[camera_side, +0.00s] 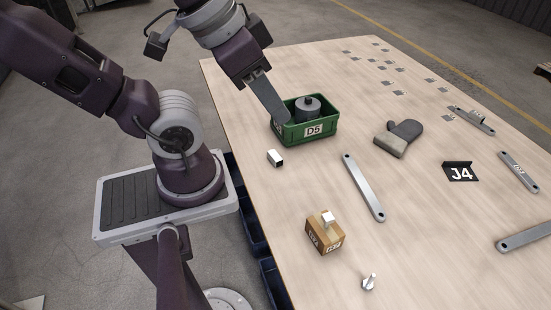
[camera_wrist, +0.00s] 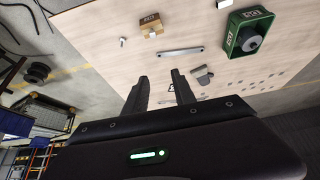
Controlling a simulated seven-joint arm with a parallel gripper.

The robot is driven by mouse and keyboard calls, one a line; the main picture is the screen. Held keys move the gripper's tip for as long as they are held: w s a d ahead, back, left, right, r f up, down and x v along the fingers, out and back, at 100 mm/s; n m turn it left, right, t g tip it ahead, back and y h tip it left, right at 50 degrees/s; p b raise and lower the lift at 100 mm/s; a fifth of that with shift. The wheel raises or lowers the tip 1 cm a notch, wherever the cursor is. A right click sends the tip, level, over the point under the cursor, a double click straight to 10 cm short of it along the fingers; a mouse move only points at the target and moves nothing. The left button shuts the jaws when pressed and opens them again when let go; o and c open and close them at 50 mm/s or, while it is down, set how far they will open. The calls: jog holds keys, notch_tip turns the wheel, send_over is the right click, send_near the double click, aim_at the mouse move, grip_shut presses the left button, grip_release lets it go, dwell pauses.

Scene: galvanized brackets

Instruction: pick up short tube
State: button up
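The short tube (camera_side: 275,158) looks like a small pale square tube with a dark open end. It lies on the wooden table in the side view, just in front of the green bin. In the wrist view a small pale piece at the top edge (camera_wrist: 223,4) appears to be the same tube, partly cut off. My gripper (camera_wrist: 158,75) is open, with nothing between its two fingers.
The green bin (camera_side: 318,139) marked D5 holds a grey cylindrical part. A cardboard box (camera_side: 321,239) carries a small pale block. Bare table surrounds the tube.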

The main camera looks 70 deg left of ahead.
aim_at(276, 156)
jog(key=o, duration=0.5)
jog(key=shift+c, duration=0.2)
jog(key=w+a+f+m+g+y, duration=0.7)
jog(key=w+a+f, duration=0.65)
jog(key=f, duration=0.35)
jog(key=a+f+m+y, duration=0.2)
jog(key=a+f+m, duration=0.1)
jog(key=f, duration=0.4)
jog(key=a+f+m+y, duration=0.2)
jog(key=a+f+m, duration=0.1)
jog(key=f, duration=0.5)
jog(key=a+f+m+y, duration=0.2)
jog(key=a+f+m, duration=0.1)
jog(key=f, duration=0.5)
jog(key=shift+s+a+g, duration=0.3)
jog(key=shift+s+a, duration=0.05)
jog(key=x, duration=0.7)
jog(key=shift+a, duration=0.15)
